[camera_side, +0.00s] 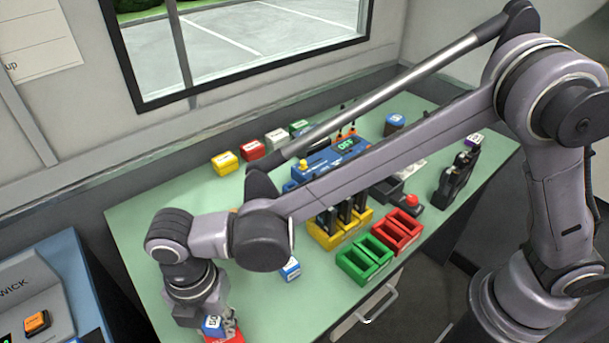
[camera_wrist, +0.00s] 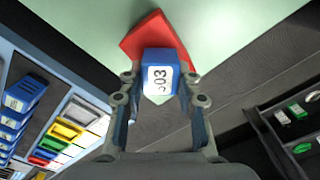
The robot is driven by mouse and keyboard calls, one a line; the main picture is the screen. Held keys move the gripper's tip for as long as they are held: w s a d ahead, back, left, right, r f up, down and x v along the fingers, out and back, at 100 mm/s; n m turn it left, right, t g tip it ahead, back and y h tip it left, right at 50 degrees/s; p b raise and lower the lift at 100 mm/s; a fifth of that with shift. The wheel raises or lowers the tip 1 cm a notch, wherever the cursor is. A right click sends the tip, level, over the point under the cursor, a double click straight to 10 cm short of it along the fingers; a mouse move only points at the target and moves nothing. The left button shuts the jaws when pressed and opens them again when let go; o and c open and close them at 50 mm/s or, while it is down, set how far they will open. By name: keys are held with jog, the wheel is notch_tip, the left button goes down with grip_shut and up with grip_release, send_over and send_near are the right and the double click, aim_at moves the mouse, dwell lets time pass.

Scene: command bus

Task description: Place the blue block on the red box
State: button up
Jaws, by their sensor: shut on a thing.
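My gripper (camera_wrist: 160,85) is shut on a blue block (camera_wrist: 158,62) with a white label reading 303. The blue block also shows at the bottom of the side view (camera_side: 212,325), at the table's near left corner. A flat-looking red thing (camera_wrist: 152,30), likely the red box, lies just beyond the block in the wrist view. Its edge shows below the block in the side view (camera_side: 236,338). The block overlaps it in both views. I cannot tell whether they touch. Part of my gripper is cut off in the side view.
Another blue block (camera_side: 290,269) stands on the green table (camera_side: 140,240). A green bin (camera_side: 365,260) and a red bin (camera_side: 398,232) stand right of it. Coloured blocks (camera_side: 252,150) line the back. A console with an orange button (camera_side: 37,322) stands at lower left.

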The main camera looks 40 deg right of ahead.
aim_at(213, 320)
jog(key=shift+f, duration=0.15)
jog(key=o, duration=1.1)
jog(key=shift+o, duration=0.2)
notch_tip(213, 320, up, 12)
jog(key=w+d+r+m+t+y, duration=0.1)
jog(key=w+d+m, duration=0.15)
jog(key=d, duration=0.25)
jog(key=w+d+r+m, duration=0.1)
jog(key=d+r+m, duration=0.15)
jog(key=d, duration=0.25)
jog(key=s+d+f+m+t, duration=0.2)
jog(key=d+m+t, duration=0.1)
jog(key=d+m, duration=0.8)
jog(key=s+d+f+m+t+h, duration=0.1)
jog(key=s+d+f+m+t, duration=0.1)
jog(key=d+m, duration=0.9)
jog(key=d+t, duration=0.1)
jog(key=d, duration=0.7)
jog(key=shift+s+d, duration=0.3)
jog(key=shift+s, duration=0.05)
